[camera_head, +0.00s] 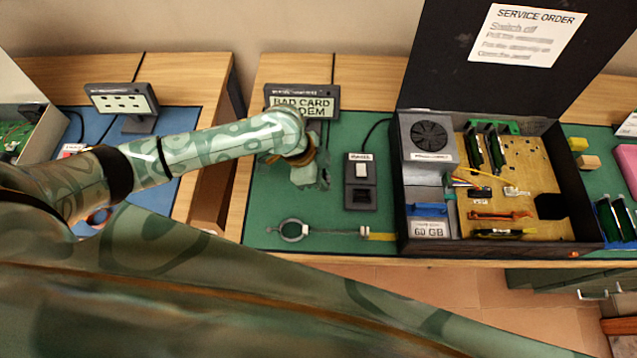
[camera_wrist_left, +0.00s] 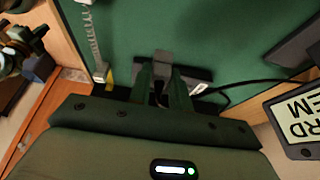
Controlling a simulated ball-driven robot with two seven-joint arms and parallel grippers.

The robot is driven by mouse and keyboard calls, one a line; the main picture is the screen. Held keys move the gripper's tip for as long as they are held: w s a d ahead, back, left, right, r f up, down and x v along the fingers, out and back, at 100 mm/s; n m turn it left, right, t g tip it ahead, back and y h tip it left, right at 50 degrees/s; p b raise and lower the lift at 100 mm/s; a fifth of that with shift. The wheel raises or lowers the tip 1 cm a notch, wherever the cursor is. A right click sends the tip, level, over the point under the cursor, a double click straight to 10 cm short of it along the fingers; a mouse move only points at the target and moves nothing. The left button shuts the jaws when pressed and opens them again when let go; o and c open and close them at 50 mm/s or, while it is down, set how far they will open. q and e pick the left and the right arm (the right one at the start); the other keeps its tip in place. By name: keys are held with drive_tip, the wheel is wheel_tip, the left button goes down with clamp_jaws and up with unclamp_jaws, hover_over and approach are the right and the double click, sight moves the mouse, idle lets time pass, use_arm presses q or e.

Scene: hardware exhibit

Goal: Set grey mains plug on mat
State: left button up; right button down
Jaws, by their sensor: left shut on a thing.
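My left gripper (camera_head: 312,180) is over the green mat (camera_head: 262,198), left of the dark mains socket box (camera_head: 361,170). Its height above the mat is hard to judge. In the left wrist view the two fingers (camera_wrist_left: 163,82) are closed on a small grey piece, which looks like the grey mains plug (camera_wrist_left: 162,56). It pokes out past the fingertips, with green mat beyond it. In the head view the plug is mostly hidden by the gripper. The socket box has a white switch and an empty-looking dark recess. My right gripper is not in view.
A wrist strap ring (camera_head: 293,230) with its cord lies at the mat's front. The open computer case (camera_head: 487,249) stands right of the socket box. A sign (camera_head: 318,98) stands behind my gripper. Bare mat shows left of and in front of the gripper.

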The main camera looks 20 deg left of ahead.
use_arm(q)
drive_tip(key=shift+w+a+f, duration=0.25)
drive_tip(key=shift+a+f, duration=0.15)
drive_tip(key=shift+f, duration=0.15)
wheel_tip(320, 180, down, 4)
drive_tip(key=shift+a+r+b, duration=0.15)
drive_tip(key=shift+r+b, duration=0.1)
drive_tip(key=shift+b, duration=0.65)
drive_tip(key=shift+w+r, duration=0.1)
drive_tip(key=o, duration=0.7)
drive_tip(key=shift+o, duration=0.2)
